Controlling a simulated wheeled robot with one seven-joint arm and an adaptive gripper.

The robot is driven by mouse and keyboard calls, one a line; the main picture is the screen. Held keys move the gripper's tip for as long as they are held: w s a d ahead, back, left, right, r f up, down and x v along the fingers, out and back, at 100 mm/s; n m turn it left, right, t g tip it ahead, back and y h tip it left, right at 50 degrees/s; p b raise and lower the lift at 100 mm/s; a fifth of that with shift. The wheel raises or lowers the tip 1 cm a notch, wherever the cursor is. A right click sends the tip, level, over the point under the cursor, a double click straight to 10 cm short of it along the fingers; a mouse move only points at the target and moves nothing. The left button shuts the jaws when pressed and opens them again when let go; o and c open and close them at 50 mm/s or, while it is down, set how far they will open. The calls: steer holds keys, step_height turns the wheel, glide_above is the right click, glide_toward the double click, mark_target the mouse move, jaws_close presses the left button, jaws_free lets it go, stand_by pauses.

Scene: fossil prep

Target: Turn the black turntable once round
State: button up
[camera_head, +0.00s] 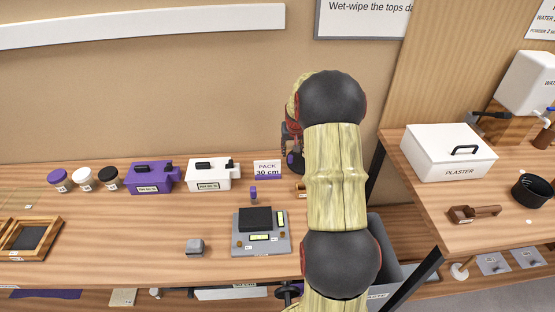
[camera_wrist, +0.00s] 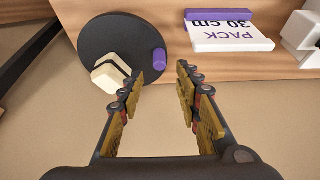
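The black turntable (camera_wrist: 110,35) is a round flat disc on the wooden bench in the wrist view. A purple peg (camera_wrist: 159,61) stands near its rim. A cream block with a black band (camera_wrist: 109,72) sits on the disc at another part of the rim. My gripper (camera_wrist: 160,76) is open and empty, its fingers wide apart. In the wrist view the left fingertip appears close to the purple peg; I cannot tell whether they touch.
A white "PACK 30 cm" sign (camera_wrist: 232,35) with a purple edge stands beside the turntable. In the head view a grey scale (camera_head: 261,243), white box (camera_head: 214,175) and purple box (camera_head: 151,178) are on the bench. The plaster box (camera_head: 450,152) is on the right bench.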

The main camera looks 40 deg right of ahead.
mark_target(290, 156)
steer(key=b+x, duration=0.1)
steer(key=x, duration=0.6)
steer(key=shift+f+b, duration=0.1)
steer(key=shift+b, duration=0.3)
steer(key=shift+c, duration=0.5)
steer(key=c, duration=0.8)
